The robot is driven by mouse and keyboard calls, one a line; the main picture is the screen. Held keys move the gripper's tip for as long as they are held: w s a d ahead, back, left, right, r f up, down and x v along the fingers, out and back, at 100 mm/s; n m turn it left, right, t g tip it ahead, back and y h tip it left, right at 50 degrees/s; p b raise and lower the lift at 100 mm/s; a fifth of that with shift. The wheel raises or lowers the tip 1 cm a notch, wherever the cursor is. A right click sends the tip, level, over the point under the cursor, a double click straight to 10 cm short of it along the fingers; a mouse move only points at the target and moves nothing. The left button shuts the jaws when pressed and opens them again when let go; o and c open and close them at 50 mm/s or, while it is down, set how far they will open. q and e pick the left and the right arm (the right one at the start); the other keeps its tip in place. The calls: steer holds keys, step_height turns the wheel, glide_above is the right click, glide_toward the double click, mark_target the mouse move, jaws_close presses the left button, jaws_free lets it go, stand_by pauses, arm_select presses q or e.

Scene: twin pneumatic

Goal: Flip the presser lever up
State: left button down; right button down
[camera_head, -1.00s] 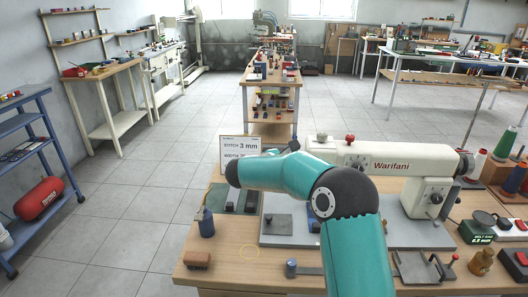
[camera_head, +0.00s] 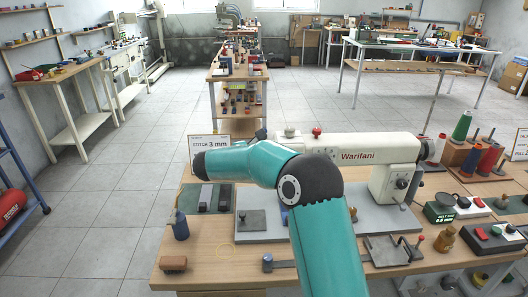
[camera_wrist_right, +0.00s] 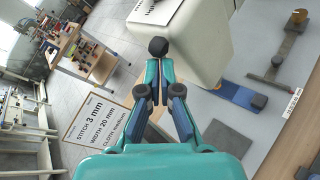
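A white sewing machine marked Warifani (camera_head: 358,155) stands on a grey bed. My teal right arm hides the left end of its head. In the right wrist view, the white machine head (camera_wrist_right: 172,22) is near the top. A round black knob (camera_wrist_right: 158,46), apparently the presser lever's, shows just beyond my right gripper's fingertips (camera_wrist_right: 159,76). The fingers converge to a narrow gap; I cannot tell whether they touch the knob or grip anything. The lever's stem is not clear. In the head view, my right gripper cannot be made out behind the arm. My left gripper is not in view.
A stitch sign (camera_head: 209,145) stands at the bench's back left. A blue bottle (camera_head: 181,228) and brown block (camera_head: 174,264) are at the front left. Metal plates, a green box (camera_head: 438,210) and thread spools (camera_head: 488,160) crowd the right. The wooden bench top (camera_head: 208,262) has bare room front left.

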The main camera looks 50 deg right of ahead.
steer(key=shift+s+d+r, duration=0.1)
steer(key=shift+r, duration=0.25)
steer(key=p+v, duration=0.1)
steer(key=v, duration=0.9)
steer(key=shift+w, duration=0.35)
steer(key=shift+s+d, duration=0.1)
